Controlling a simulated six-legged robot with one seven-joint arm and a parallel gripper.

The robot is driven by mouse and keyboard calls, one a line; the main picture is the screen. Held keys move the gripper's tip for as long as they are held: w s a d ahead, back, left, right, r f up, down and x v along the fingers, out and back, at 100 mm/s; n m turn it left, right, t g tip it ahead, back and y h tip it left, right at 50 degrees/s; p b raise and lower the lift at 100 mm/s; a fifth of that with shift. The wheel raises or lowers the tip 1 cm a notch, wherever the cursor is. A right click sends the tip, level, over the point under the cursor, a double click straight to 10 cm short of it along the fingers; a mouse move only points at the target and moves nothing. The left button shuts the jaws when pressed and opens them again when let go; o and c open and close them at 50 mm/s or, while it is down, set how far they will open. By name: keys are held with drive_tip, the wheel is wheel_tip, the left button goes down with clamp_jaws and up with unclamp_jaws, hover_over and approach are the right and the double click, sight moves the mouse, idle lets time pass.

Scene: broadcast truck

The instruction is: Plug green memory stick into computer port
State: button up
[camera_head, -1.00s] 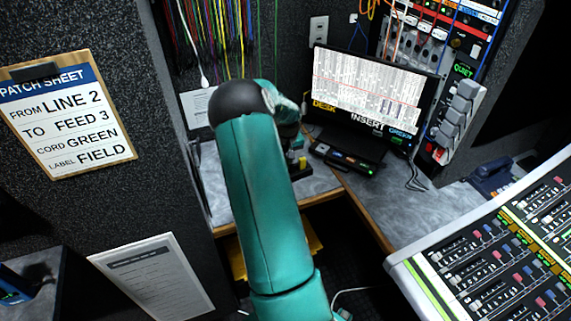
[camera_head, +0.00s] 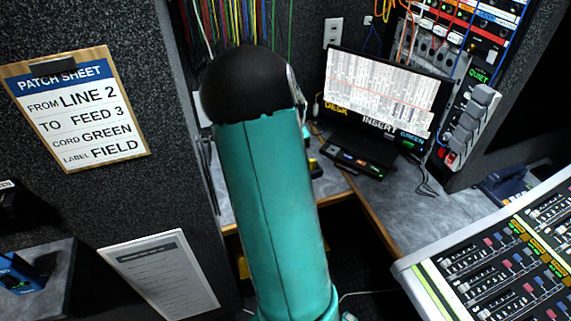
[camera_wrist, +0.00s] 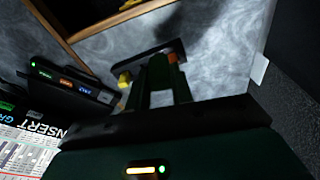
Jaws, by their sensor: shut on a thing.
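In the wrist view my gripper (camera_wrist: 162,68) points down over a small dark holder (camera_wrist: 142,54) on the grey desk. Its fingers are shut on a dim green piece, apparently the green memory stick (camera_wrist: 158,72), still at the holder. A yellow stick (camera_wrist: 124,79) and an orange one (camera_wrist: 181,57) stand near the fingers. A black computer port unit (camera_wrist: 72,84) with green, orange and blue lit labels lies to the left; in the head view it (camera_head: 357,163) sits before the monitor (camera_head: 384,92). My arm hides the gripper and most of the holder in the head view.
The monitor reads "DESK INSERT GREEN". A wall with hanging cords is behind my arm. A mixing console (camera_head: 500,265) stands at lower right, and a blue desk phone (camera_head: 505,185) behind it. Bare desk (camera_head: 400,210) lies right of the port unit.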

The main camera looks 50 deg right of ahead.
drive_tip(key=d+f+m, duration=0.1)
drive_tip(key=d+m, duration=0.2)
drive_tip(key=d, duration=0.7)
drive_tip(key=d+f+m, duration=0.1)
drive_tip(key=d+m, duration=0.2)
drive_tip(key=d, duration=0.6)
drive_tip(key=d+f+m+g, duration=0.1)
drive_tip(key=d+m, duration=0.3)
drive_tip(key=d, duration=0.6)
drive_tip(key=shift+w+d+f+h, duration=0.25)
drive_tip(key=shift+d+f+h, duration=0.1)
drive_tip(key=shift+f, duration=0.2)
drive_tip(key=shift+f, duration=0.1)
drive_tip(key=shift+f, duration=2.85)
drive_tip(key=shift+f, duration=1.3)
drive_tip(key=o, duration=1)
